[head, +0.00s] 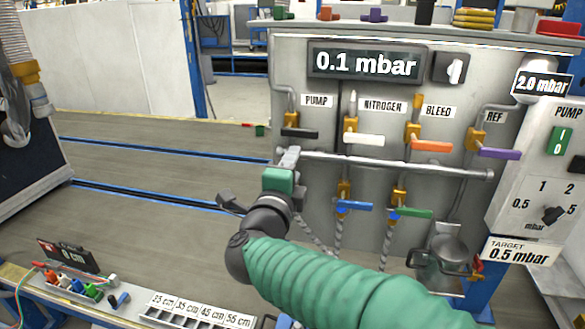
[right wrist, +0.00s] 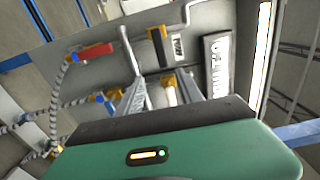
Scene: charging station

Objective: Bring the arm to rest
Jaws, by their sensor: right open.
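My right arm, in a green ribbed sleeve, comes in from the bottom right of the head view. Its gripper (head: 289,158) is in front of the left end of the grey horizontal bar (head: 400,166) on the valve panel (head: 310,75). In the right wrist view the two grey fingers (right wrist: 168,92) stand apart, with a yellow valve fitting and pale handle (right wrist: 169,95) seen between them. I see nothing held. Whether the fingers touch the bar or panel I cannot tell. My left gripper is not in view.
Black (head: 300,132), white (head: 364,138), orange (head: 432,146) and purple (head: 499,153) valve handles stick out above the bar. Blue (head: 354,206) and green (head: 413,212) handles sit below it. The display (head: 365,63) reads 0.1 mbar. The bench left of the panel (head: 150,165) is mostly clear.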

